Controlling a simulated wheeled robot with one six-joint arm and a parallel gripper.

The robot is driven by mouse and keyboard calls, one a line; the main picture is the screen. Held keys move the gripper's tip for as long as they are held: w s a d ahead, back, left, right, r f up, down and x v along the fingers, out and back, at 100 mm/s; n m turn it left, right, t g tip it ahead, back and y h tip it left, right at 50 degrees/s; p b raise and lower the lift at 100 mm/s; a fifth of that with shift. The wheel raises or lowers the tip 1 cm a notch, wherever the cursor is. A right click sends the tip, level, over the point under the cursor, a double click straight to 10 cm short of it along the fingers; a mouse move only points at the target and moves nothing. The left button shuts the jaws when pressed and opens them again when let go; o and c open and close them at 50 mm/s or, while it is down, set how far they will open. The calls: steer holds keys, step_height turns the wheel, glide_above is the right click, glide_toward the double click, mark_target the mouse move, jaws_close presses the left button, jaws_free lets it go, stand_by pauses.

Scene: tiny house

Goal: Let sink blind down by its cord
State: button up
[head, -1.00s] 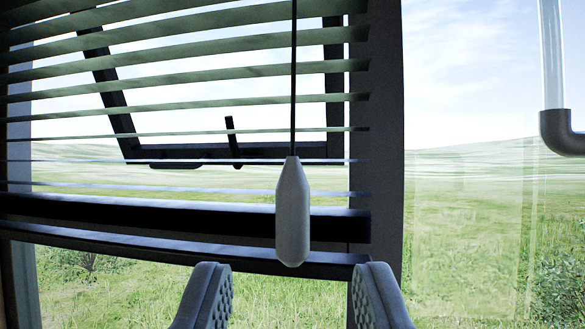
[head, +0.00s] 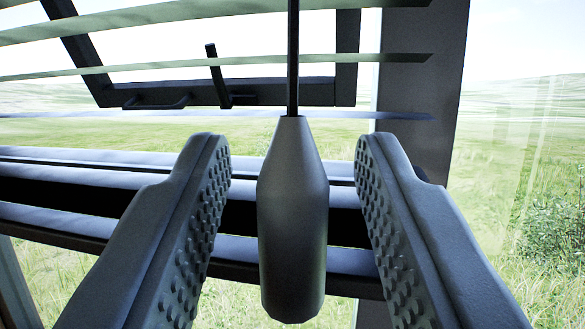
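The blind's cord (head: 293,60) hangs straight down in the middle of the head view. It ends in a grey, bottle-shaped pull (head: 293,220). My gripper (head: 288,155) is open, one finger on each side of the pull, with a visible gap on both sides. The blind (head: 120,70) hangs behind the cord, its slats spread at the top. Its dark bottom rail (head: 90,228) lies behind the fingers and the pull. The top of the blind is out of view.
A dark-framed window pane (head: 348,60) with a handle (head: 218,80) is tilted open behind the slats. A dark window post (head: 420,90) stands to the right of the cord. Grass and sky show outside.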

mark_target(293, 130)
jaws_close()
step_height(293, 130, up, 7)
steer(key=shift+w+f, duration=0.15)
steer(key=shift+f, duration=0.05)
steer(key=shift+r, duration=1.1)
jaws_free()
steer(key=shift+s, duration=0.2)
